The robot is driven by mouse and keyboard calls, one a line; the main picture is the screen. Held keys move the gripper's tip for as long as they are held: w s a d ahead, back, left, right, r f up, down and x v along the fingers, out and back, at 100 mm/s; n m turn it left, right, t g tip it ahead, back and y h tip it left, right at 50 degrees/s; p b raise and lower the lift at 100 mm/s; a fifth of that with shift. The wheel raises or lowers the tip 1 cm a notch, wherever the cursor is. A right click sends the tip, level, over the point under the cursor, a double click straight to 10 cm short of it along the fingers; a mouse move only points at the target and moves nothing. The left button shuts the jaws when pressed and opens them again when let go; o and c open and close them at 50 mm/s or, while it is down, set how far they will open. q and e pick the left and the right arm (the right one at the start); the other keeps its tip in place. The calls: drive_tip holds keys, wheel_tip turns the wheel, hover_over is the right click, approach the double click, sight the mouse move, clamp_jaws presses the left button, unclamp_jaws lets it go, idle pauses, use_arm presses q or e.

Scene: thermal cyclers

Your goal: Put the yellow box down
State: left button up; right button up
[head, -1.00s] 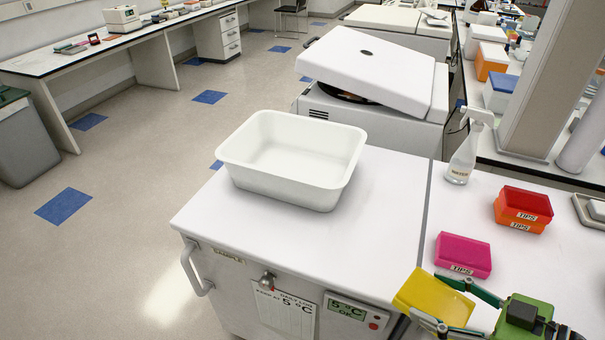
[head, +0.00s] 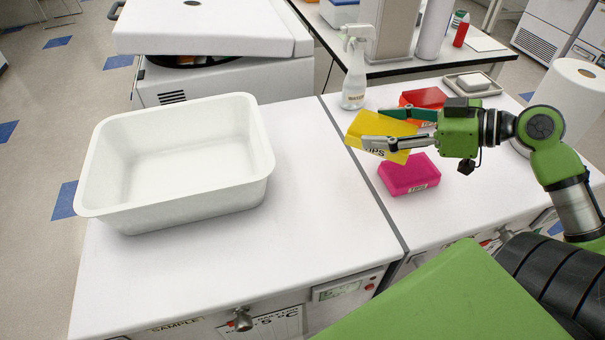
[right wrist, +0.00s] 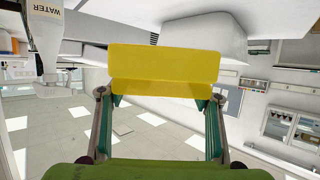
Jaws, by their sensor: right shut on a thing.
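The yellow box (head: 376,127) is held tilted between the fingers of my right gripper (head: 390,128), above the right-hand white top, with part of its label showing. In the right wrist view the yellow box (right wrist: 165,66) spans both fingertips of the right gripper (right wrist: 160,100). The pink box (head: 408,174) lies on the right-hand top, in front of and below the gripper in the head view. The red-orange box (head: 424,97) is behind the gripper and partly hidden by it. My left gripper is not in view.
A large empty white bin (head: 180,208) stands on the left-hand white top (head: 320,215). A spray bottle (head: 355,72) stands behind the yellow box. A paper roll (head: 575,95) is at the right. The left-hand top is clear between bin and seam.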

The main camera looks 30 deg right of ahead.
drive_tip(key=w+a+f, duration=0.1)
drive_tip(key=a+f, duration=0.2)
drive_tip(key=w+a+f, duration=0.1)
drive_tip(key=a+f, duration=0.1)
drive_tip(key=a, duration=0.2)
drive_tip(key=w+a+f+p, duration=0.1)
drive_tip(key=w+a+f, duration=0.1)
drive_tip(key=a+f, duration=0.1)
drive_tip(key=shift+a+f, duration=0.3)
drive_tip(key=shift+a, duration=0.35)
drive_tip(key=f, duration=0.3)
drive_tip(key=shift+a+f+p, duration=0.2)
drive_tip(key=shift+f+p, duration=0.1)
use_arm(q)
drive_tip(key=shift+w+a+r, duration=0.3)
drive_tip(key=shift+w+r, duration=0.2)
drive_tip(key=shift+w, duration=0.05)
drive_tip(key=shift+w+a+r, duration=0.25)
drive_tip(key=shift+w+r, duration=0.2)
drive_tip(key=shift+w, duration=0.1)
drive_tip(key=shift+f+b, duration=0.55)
use_arm(e)
drive_tip(key=shift+f, duration=0.55)
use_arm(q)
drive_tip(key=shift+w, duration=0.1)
use_arm(e)
drive_tip(key=shift+f, duration=0.1)
